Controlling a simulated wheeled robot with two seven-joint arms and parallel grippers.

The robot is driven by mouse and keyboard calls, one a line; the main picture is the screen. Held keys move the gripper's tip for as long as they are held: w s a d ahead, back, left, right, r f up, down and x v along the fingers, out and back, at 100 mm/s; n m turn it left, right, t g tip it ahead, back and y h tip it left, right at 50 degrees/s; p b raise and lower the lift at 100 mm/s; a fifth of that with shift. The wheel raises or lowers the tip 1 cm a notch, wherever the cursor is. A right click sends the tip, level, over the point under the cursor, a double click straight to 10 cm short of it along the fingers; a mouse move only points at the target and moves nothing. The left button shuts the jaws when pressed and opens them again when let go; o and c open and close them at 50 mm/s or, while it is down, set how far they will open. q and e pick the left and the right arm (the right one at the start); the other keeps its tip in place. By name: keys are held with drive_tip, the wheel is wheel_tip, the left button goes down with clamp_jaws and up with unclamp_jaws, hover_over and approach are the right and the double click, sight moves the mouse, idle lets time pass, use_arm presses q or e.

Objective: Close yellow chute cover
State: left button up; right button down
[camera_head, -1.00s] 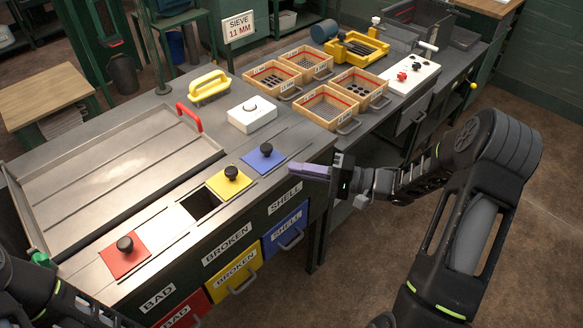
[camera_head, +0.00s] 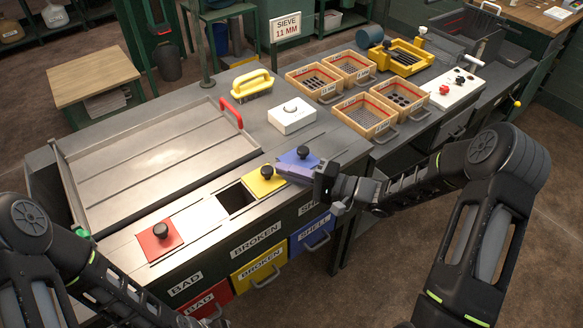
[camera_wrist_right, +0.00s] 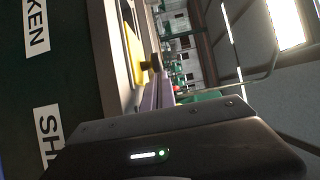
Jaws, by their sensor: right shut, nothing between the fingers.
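The yellow chute cover (camera_head: 265,182) lies on the bench with its black knob (camera_head: 266,172) up. The dark open chute (camera_head: 237,199) shows just left of it. My right gripper (camera_head: 281,171) is shut and empty. Its purple fingers point left, with their tips close to the right side of the knob; I cannot tell whether they touch. In the right wrist view the yellow cover (camera_wrist_right: 132,48) and its knob (camera_wrist_right: 153,63) stand just beyond the purple fingers (camera_wrist_right: 150,98). My left arm is at the lower left; its gripper is not clearly visible.
The blue cover (camera_head: 303,156) lies partly behind my right gripper. The red cover (camera_head: 158,241) is farther left on the same strip. A metal tray (camera_head: 150,160) lies behind. A white box (camera_head: 292,117) and wooden sieves (camera_head: 365,118) stand farther back.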

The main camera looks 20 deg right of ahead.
sight(257, 195)
drive_tip(key=s+a, duration=0.1)
drive_tip(key=a, duration=0.1)
drive_tip(key=s+a, duration=0.1)
drive_tip(key=a, duration=0.2)
drive_tip(key=s+a, duration=0.1)
drive_tip(key=a, duration=0.2)
drive_tip(key=shift+s+a, duration=0.2)
drive_tip(key=shift+a, duration=0.05)
use_arm(q)
drive_tip(key=shift+d+r, duration=0.1)
use_arm(e)
drive_tip(key=shift+s, duration=0.1)
drive_tip(key=shift+a, duration=0.15)
